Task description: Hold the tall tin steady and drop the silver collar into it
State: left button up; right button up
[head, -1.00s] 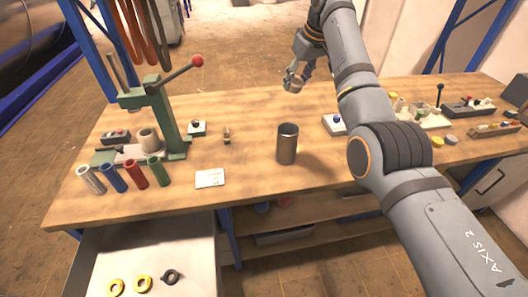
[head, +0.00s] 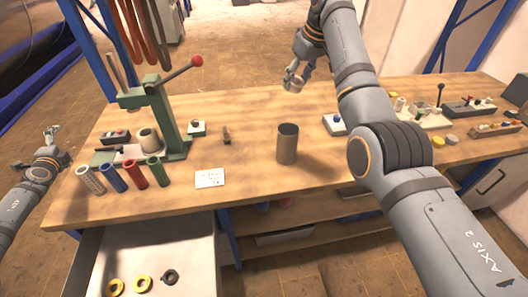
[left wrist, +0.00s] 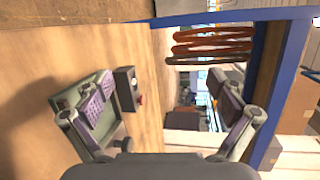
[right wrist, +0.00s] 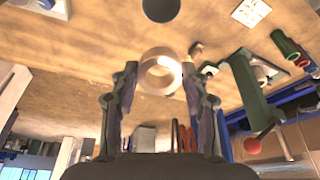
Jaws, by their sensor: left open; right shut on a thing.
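The tall tin (head: 287,148) is a grey-brown cylinder standing upright and open-topped on the bench. Its dark mouth also shows at the top of the right wrist view (right wrist: 160,9). My right gripper (head: 293,80) is beyond the tin in the head view, above the bench. It is shut on the silver collar, a pale ring, seen between its fingers in the right wrist view (right wrist: 177,72). The collar is apart from the tin. My left gripper (head: 37,149) is open and empty off the bench's left end, far from the tin; its spread fingers show in the left wrist view (left wrist: 160,95).
A green press (head: 170,120) with a red-knobbed lever stands between my left gripper and the tin. A button box (head: 335,123) is right of the tin. Bench around the tin is clear.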

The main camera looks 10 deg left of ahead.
pick_arm(q)
jog(key=w+d+r+t+h, duration=0.25)
jog(key=w+d+r, duration=0.25)
jog(key=d+r, duration=0.5)
jog(key=w+d+r+t+h, duration=0.2)
jog(key=w+d+r+t, duration=0.25)
jog(key=d+r, duration=0.55)
jog(key=s+d+r+t+h, duration=0.2)
jog(key=d+r+h, duration=0.3)
jog(key=d+r, duration=0.45)
jog(key=s+d+r+t+h, duration=0.2)
jog(key=s+d+r+h, duration=0.15)
jog(key=d+r, duration=0.6)
jog(key=n+g+h, duration=0.5)
jog(key=n+g, duration=0.1)
jog(key=g, duration=0.4)
send_near(294, 129)
jog(key=x, duration=0.6)
jog(key=shift+w+d+f, duration=0.1)
jog(key=shift+w+d, duration=0.1)
jog(key=shift+w, duration=0.1)
